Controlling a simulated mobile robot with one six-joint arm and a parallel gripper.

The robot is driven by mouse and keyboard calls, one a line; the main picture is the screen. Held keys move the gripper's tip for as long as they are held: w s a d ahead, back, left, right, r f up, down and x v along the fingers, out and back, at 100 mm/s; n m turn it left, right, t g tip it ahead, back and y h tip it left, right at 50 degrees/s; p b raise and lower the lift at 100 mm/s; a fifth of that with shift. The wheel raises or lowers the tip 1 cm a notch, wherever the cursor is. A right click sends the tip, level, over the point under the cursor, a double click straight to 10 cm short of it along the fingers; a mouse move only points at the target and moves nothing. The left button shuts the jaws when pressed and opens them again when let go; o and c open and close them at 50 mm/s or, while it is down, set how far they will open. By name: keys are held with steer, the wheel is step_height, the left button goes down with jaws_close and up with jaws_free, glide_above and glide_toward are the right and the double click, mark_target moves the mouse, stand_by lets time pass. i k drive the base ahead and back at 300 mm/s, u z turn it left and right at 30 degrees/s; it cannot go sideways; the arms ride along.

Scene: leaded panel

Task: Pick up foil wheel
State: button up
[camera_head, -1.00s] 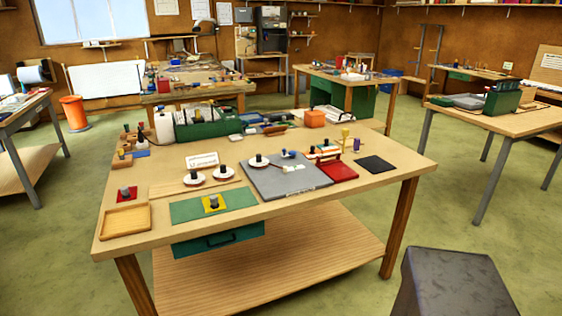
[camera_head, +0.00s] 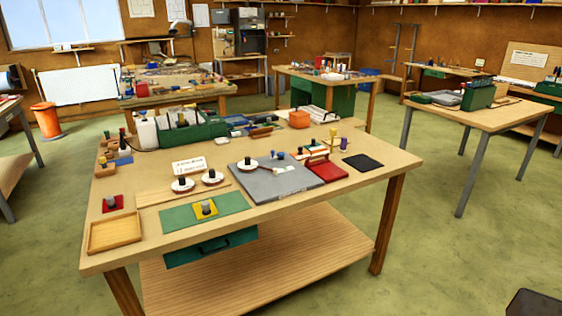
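I cannot tell for sure which thing is the foil wheel. Three white discs with dark knobs are on the near workbench (camera_head: 340,215). One white disc (camera_head: 176,188) and another white disc (camera_head: 217,180) sit on a wooden strip by a small label card (camera_head: 189,165). A third white disc (camera_head: 241,169) lies at the left of a grey board (camera_head: 300,192). A yellow square with a grey knob (camera_head: 201,212) lies on a green mat (camera_head: 235,202). My gripper is not in view.
A wooden tray (camera_head: 88,239) is at the bench's front left, below a red square (camera_head: 117,210). A red tray (camera_head: 325,174) and a black pad (camera_head: 363,162) lie to the right. A dark object (camera_head: 535,303) is at the lower right corner. Green floor is open right of the bench.

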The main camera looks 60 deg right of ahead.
mark_target(248, 166)
steer(key=z, duration=0.7)
steer(key=k, duration=1)
steer(key=u, duration=0.05)
steer(key=i, duration=0.8)
steer(key=z, duration=0.05)
